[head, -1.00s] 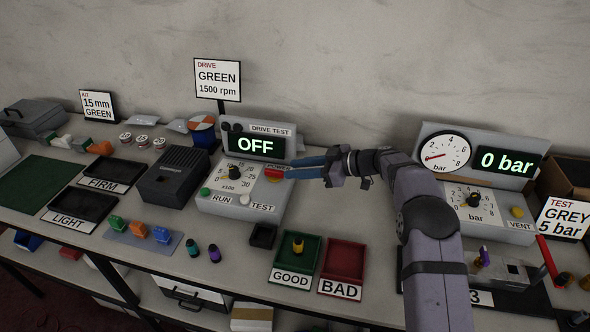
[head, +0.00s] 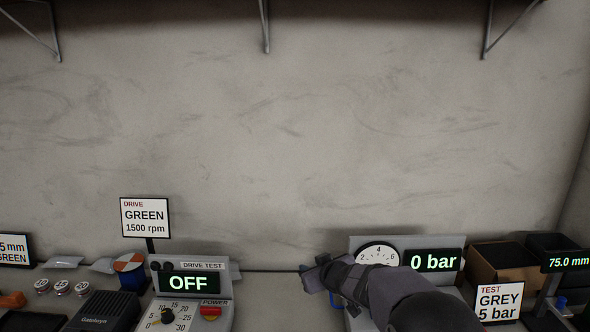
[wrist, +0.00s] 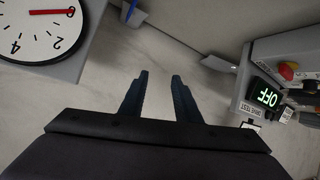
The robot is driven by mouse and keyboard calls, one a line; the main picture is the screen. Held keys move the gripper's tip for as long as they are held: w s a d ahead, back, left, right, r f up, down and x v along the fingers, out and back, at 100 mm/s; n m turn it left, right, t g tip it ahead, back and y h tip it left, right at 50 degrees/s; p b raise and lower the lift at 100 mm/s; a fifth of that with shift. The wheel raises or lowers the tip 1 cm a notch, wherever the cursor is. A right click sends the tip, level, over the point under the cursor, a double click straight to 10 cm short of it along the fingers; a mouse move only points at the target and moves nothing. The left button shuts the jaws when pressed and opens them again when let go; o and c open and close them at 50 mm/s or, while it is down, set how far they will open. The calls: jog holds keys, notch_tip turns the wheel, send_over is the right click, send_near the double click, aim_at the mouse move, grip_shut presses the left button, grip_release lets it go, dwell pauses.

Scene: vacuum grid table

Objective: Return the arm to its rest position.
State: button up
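My gripper (wrist: 158,90) shows in the wrist view with its two dark blue fingers apart and nothing between them, so it is open and empty. In the head view my arm rises from the lower right, and the wrist sits in front of the gauge unit's left side. The fingers are mostly hidden there; a bit of blue shows under the wrist. In the wrist view the pressure gauge (wrist: 42,28) is at upper left and the drive test box (wrist: 252,75) is at right, both apart from the fingers.
The drive test box (head: 190,264) reads OFF, with a red power button (head: 210,312). The pressure unit's display (head: 434,261) reads 0 bar. Sign boards stand at GREEN 1500 rpm (head: 146,217) and GREY 5 bar (head: 498,301). Shelf brackets (head: 265,25) hang above. The wall between is bare.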

jog(key=s+d+f+m+g+h, duration=0.1)
jog(key=s+d+f, duration=0.1)
jog(key=s, duration=0.4)
jog(key=s+d+f+m+g+h+p, duration=0.1)
jog(key=s+d+g+h, duration=0.1)
jog(key=s+d, duration=0.3)
jog(key=s+d+f+m+g+h, duration=0.2)
jog(key=s+d, duration=0.2)
jog(key=s, duration=0.4)
jog(key=shift+s+d+f, duration=0.15)
jog(key=shift+s+f, duration=0.2)
jog(key=s+f+g, duration=0.3)
jog(key=s, duration=0.8)
jog(key=s+a+f+m+g+y+b, duration=0.1)
jog(key=s+f+g, duration=0.2)
jog(key=s, duration=0.8)
jog(key=shift+a+f, duration=0.15)
jog(key=shift+f, duration=0.05)
